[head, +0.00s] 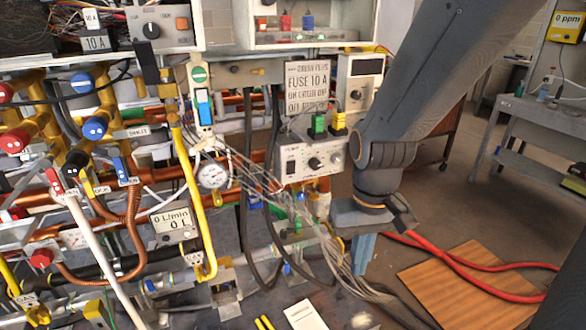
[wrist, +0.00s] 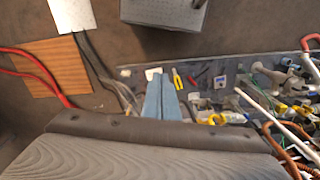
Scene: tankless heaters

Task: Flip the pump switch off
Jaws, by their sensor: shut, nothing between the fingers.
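No label that I can read says pump, so I cannot tell for sure which control is the pump switch. A blue-and-white rocker switch (head: 204,108) sits on the upright panel under a green round sign, left of the middle in the head view. A grey control box (head: 311,160) with a knob and small toggles sits to its right. My gripper (head: 362,272) hangs pointing down, lower right of both and touching neither. Its blue fingers are together and empty. They also show in the wrist view (wrist: 160,80), above the floor and the bench edge.
Pipes, valves and a yellow hose (head: 183,170) crowd the left. A pressure gauge (head: 212,175) and a bundle of thin wires (head: 310,220) lie between the rocker switch and my gripper. A red cable (head: 490,285) crosses a wooden board (head: 440,285) on the floor. Open floor lies right.

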